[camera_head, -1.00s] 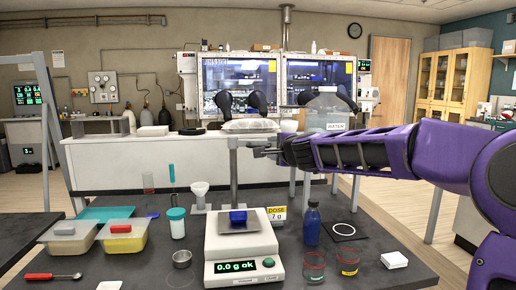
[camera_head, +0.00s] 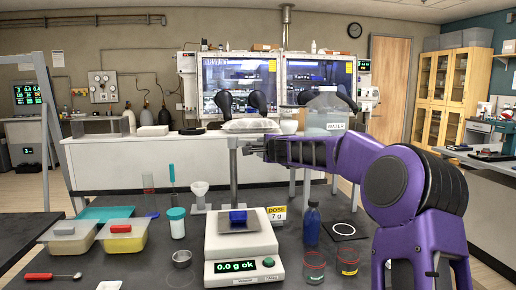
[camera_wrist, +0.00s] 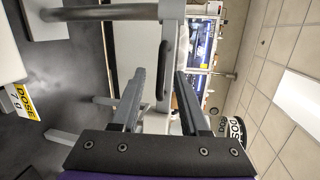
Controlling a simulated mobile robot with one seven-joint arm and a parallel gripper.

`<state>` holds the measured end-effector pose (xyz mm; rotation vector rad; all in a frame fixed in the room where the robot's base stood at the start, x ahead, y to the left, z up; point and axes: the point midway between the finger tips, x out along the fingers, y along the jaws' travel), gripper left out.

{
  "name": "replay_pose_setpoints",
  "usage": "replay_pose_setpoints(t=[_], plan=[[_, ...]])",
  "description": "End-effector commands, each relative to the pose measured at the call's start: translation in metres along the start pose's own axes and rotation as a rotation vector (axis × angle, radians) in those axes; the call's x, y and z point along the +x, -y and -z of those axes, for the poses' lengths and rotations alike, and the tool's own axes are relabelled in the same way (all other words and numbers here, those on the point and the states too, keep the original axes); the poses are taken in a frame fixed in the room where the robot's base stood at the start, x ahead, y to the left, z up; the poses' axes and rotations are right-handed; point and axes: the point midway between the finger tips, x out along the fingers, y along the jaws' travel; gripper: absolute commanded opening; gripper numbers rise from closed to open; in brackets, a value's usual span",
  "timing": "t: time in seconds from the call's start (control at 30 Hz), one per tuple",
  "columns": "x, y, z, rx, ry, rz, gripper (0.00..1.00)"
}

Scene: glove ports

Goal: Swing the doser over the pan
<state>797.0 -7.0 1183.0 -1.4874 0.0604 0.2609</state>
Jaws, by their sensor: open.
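The doser has a grey upright post (camera_head: 233,175) behind the balance. A white tub marked DOSE (camera_wrist: 235,130) shows at the wrist view's right. My gripper (camera_head: 257,147) is open near the post top. In the wrist view a black bar handle (camera_wrist: 166,62) appears between the open fingertips (camera_wrist: 160,73); contact cannot be told. The balance (camera_head: 238,248) reads 0.0 g ok. Its pan (camera_head: 226,226) carries a blue boat (camera_head: 238,216).
A yellow DOSE card (camera_head: 277,212) stands right of the pan.

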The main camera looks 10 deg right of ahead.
Motion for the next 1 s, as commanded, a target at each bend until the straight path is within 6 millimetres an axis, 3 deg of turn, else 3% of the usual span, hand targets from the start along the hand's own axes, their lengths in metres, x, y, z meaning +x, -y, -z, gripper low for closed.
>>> replay_pose_setpoints(t=[0.4,0.83,1.0], plan=[[0.031,0.002,-0.001,0.0,0.001,0.003,0.45],[0.034,0.002,-0.001,-0.002,0.001,0.003,0.45],[0.034,0.002,-0.001,-0.002,0.001,0.003,0.14]])
